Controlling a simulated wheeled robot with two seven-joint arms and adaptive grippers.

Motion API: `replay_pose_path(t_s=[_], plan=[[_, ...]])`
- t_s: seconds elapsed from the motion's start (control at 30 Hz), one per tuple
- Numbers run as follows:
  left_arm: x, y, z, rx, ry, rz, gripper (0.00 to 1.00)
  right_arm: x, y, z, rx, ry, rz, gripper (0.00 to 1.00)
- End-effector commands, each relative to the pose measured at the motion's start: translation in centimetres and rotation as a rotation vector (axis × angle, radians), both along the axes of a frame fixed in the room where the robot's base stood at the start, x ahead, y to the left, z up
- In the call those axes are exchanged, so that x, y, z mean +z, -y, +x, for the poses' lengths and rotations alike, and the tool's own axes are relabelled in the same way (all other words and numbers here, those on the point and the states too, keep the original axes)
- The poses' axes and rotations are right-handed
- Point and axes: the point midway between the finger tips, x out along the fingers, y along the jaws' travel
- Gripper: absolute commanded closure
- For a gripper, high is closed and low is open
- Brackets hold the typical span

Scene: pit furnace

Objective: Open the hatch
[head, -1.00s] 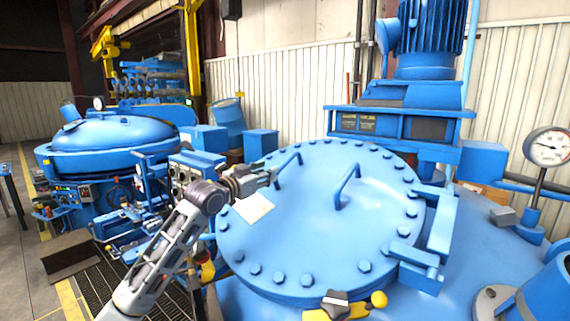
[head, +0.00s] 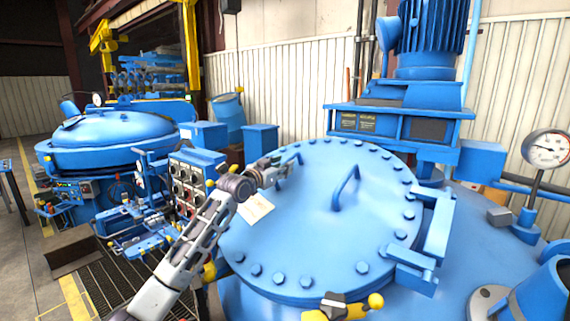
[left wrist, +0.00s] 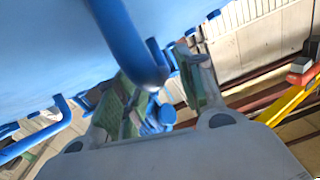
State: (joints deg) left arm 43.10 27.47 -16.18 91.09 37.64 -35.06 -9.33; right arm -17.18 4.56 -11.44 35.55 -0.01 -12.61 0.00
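The hatch (head: 310,230) is a large round blue lid with bolts around its rim, lying shut on the blue vessel (head: 470,265). It has two bent blue handles, a left handle (head: 297,157) and a middle handle (head: 346,186). A hinge bracket (head: 437,235) is at its right edge. My left gripper (head: 288,164) is at the left handle, partly covering it. In the left wrist view its two fingers (left wrist: 163,92) stand apart, with a bent blue bar (left wrist: 150,75) at the gap between them. I cannot tell whether they touch it. My right gripper is not in view.
A white paper tag (head: 255,208) lies at the hatch's left edge. A yellow and black clamp (head: 340,308) is at its front edge. A motor unit (head: 400,125) stands behind, a gauge (head: 546,149) at right, and a control box (head: 190,180) close to my left arm.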

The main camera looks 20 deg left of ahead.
Motion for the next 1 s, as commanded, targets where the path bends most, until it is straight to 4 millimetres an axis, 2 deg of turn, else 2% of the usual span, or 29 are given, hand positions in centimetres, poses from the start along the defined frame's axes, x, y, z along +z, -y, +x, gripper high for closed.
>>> replay_pose_path(t_s=[0.3, 0.7, 1.0], plan=[[0.1, 0.6, 1.8, 0.0, 0.0, 0.0, 0.62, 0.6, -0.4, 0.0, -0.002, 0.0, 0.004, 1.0], [0.0, 0.7, 2.0, 0.0, 0.0, 0.0, 0.62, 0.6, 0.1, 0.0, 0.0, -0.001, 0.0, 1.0], [0.0, 0.7, 2.0, 0.0, 0.0, 0.0, 0.99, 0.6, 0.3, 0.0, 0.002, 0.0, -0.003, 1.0]])
